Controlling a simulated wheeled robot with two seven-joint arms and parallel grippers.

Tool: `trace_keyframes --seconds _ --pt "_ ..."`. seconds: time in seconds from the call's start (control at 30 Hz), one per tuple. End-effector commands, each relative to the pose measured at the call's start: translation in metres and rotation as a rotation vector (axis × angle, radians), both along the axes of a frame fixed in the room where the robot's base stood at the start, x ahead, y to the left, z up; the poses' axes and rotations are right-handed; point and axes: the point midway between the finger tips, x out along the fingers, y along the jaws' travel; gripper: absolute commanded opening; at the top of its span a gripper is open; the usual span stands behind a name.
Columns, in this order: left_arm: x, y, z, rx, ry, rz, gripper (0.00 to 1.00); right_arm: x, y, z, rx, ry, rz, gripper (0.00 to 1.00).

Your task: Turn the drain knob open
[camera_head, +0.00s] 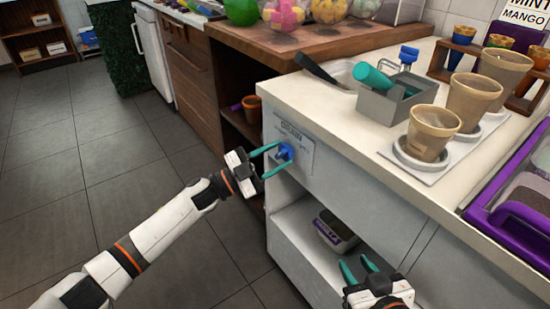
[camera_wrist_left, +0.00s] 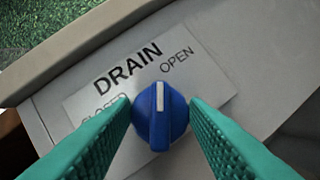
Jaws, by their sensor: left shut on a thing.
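The blue drain knob (camera_head: 285,151) sits on a labelled plate on the white counter's front panel. In the left wrist view the knob (camera_wrist_left: 160,125) shows a white pointer line aimed up in the picture, between the words CLOSED at left and OPEN at upper right on the DRAIN plate (camera_wrist_left: 185,80). My left gripper (camera_head: 283,156) is shut on the knob, with one teal finger on each side of it. My right gripper (camera_head: 359,269) is open and empty, low in front of the counter's lower shelf.
The counter top (camera_head: 340,113) holds a grey bin (camera_head: 392,108) with a teal item and several brown cups. A purple tray (camera_head: 510,222) is at right. The lower shelf (camera_head: 290,226) holds a dark container (camera_head: 336,229). The tiled floor (camera_head: 110,120) at left is clear.

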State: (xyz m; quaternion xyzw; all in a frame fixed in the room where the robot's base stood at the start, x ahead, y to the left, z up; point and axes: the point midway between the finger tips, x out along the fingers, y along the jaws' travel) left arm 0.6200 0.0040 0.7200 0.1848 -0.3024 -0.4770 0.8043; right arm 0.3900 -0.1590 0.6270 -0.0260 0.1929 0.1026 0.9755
Motion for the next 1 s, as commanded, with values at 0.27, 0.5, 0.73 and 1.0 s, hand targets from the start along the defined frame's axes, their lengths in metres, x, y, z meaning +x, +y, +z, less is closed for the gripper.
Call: trace_keyframes --seconds 0.27,0.5,0.73,1.0 --pt "0.0008 0.0007 -0.0001 0.078 -0.104 0.001 0.18 -0.0002 0.0002 -0.0004 -0.001 0.003 0.000 0.36" --pt "0.0009 0.0007 0.0001 0.102 -0.138 0.000 0.18 -0.0005 0.0001 -0.0010 -0.001 0.007 0.000 0.36" --pt "0.0007 0.0006 0.0002 0.105 -0.142 0.000 0.18 -0.0005 0.0000 -0.0012 -0.002 0.008 0.000 0.36" --pt "0.0006 0.0006 0.0003 0.104 -0.143 0.000 0.55 -0.0005 -0.0002 -0.0012 -0.002 0.008 0.000 0.36"
